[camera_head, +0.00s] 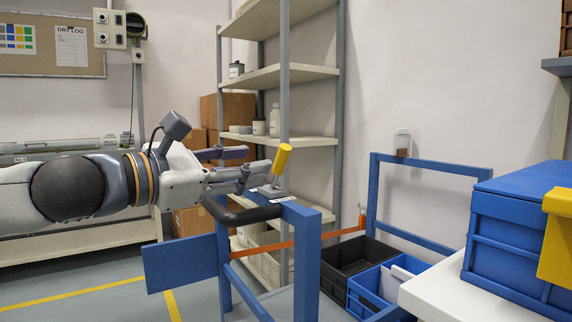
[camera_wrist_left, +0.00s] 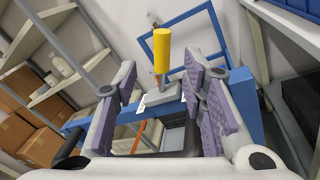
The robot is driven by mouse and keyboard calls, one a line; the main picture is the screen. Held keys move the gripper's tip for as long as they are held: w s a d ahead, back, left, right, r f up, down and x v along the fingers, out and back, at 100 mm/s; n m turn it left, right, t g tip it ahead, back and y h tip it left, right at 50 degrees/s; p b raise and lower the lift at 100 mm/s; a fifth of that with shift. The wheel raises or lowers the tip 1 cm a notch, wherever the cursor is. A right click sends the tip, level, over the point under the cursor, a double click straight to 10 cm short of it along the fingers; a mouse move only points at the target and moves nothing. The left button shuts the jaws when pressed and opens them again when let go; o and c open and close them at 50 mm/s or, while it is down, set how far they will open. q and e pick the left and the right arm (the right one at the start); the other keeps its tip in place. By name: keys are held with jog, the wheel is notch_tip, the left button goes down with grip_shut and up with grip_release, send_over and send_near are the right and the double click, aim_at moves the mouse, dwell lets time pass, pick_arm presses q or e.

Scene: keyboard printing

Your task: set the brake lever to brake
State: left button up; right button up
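The brake lever (camera_head: 281,162) has a yellow cylindrical grip on a short grey stem. It rises from a grey base (camera_head: 271,192) on top of a blue cart frame (camera_head: 307,252), leaning slightly right in the head view. My left gripper (camera_head: 249,166) is open and empty, just left of the lever, with its fingers pointing toward it. In the left wrist view the lever (camera_wrist_left: 162,52) stands ahead, in line with the gap between the purple-padded fingers. I cannot tell whether a finger touches it. My right gripper is not in view.
The cart has a black handle bar (camera_head: 243,215), an orange strap (camera_head: 300,241), and a black bin (camera_head: 352,262) beside a blue bin. A metal shelf rack (camera_head: 284,80) stands behind. A blue crate (camera_head: 515,225) sits on a white surface at right.

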aim_at(277, 160)
pick_arm(q)
jog(key=x, duration=0.8)
jog(key=shift+d, duration=0.15)
grip_shut()
